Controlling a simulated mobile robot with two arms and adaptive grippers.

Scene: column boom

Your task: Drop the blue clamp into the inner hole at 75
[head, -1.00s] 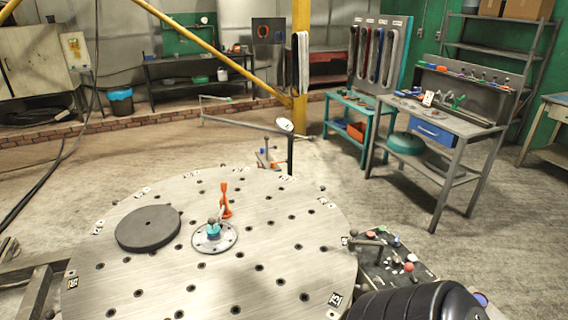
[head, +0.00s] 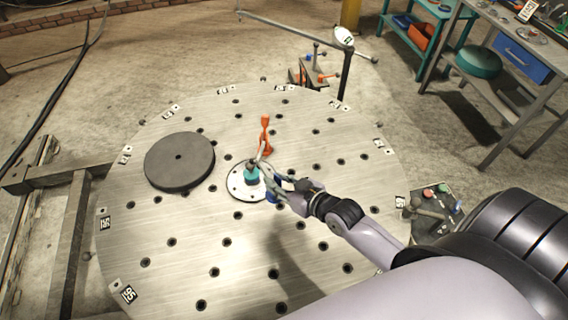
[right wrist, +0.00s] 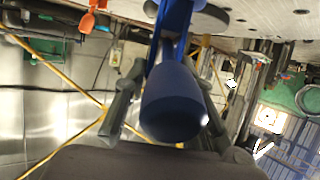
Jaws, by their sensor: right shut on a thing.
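My right gripper (head: 272,176) is over the middle of the round metal table (head: 210,290), beside the round flange with a teal hub (head: 251,173). It is shut on the blue clamp (head: 273,189), which the fingers mostly hide in the head view. In the right wrist view the blue clamp (right wrist: 172,100) fills the space between the fingers, its rounded end towards the camera. The table has rings of dark holes and number tags (head: 128,293) along its rim. I cannot tell which tag is 75. My left gripper is not in view.
An orange clamp (head: 265,135) stands just behind the hub, close to my right gripper. A dark round disc (head: 180,161) lies on the table at left. A post with a white dial (head: 344,37) rises at the far rim. The table's front is clear.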

